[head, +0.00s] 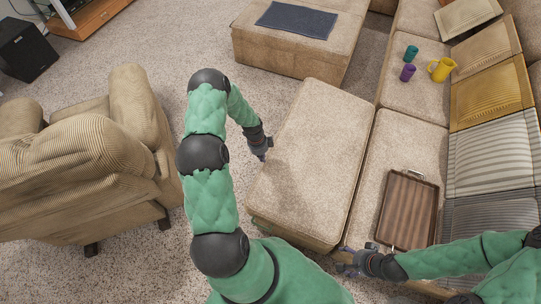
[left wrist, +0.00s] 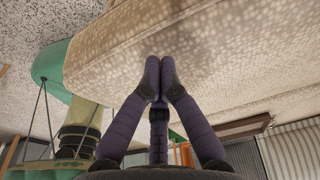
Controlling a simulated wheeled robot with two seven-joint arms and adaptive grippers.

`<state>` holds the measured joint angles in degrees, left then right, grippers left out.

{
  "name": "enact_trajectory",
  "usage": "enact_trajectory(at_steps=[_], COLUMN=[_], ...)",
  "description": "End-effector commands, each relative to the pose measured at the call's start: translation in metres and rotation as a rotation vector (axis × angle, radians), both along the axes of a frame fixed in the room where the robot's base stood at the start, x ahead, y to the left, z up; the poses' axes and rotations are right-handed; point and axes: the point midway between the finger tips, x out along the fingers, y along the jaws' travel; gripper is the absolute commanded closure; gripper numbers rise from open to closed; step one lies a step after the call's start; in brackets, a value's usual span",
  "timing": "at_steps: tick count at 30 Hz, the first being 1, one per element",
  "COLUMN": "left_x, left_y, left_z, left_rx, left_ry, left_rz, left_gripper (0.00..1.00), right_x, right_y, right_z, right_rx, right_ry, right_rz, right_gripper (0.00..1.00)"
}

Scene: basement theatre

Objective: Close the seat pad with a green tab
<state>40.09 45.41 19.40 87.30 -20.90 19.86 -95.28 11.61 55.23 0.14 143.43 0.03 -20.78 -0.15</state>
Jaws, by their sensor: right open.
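A large beige seat pad (head: 312,155) lies in the middle of the head view, beside the sofa seats. Its side fills the upper part of the left wrist view (left wrist: 200,50). No green tab can be made out on it. My left gripper (head: 266,150) is at the pad's left edge, low beside its side. In the left wrist view its purple fingers (left wrist: 159,68) are together at the tips, close to the pad's side; whether they touch it is unclear. My right gripper (head: 347,262) is open near the pad's front right corner, with nothing seen in it.
A brown wooden tray (head: 408,210) lies on the sofa seat at the right. A yellow jug (head: 440,70), a teal cup (head: 411,53) and a purple cup (head: 407,72) stand farther back. An armchair (head: 85,150) is at left, an ottoman (head: 290,55) behind. Carpet is clear between them.

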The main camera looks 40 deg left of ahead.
Motion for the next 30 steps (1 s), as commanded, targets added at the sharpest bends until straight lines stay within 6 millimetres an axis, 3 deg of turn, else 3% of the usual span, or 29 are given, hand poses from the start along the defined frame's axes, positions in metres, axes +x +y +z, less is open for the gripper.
enact_trajectory(at_steps=[1,3,12,21,30], left_x=[-0.002,-0.003,-0.005,-0.005,-0.005], left_y=[0.004,0.008,0.017,0.018,0.018], left_z=[-0.023,-0.041,-0.101,-0.128,-0.131], left_rx=[0.000,-0.002,0.000,0.000,0.000], left_ry=[0.001,0.002,0.001,0.000,0.000], left_rz=[0.002,0.002,-0.001,0.000,0.000], left_gripper=[1.00,1.00,1.00,1.00,1.00], right_x=[0.000,0.000,0.000,0.000,0.000], right_y=[0.000,0.000,0.000,0.000,0.000], right_z=[-0.015,-0.026,-0.060,-0.074,-0.075], right_rx=[0.000,0.000,0.000,0.000,0.000], right_ry=[0.000,0.000,0.000,0.000,0.000], right_rz=[0.000,0.000,0.000,0.000,0.000], right_gripper=[0.27,0.27,0.27,0.27,0.27])
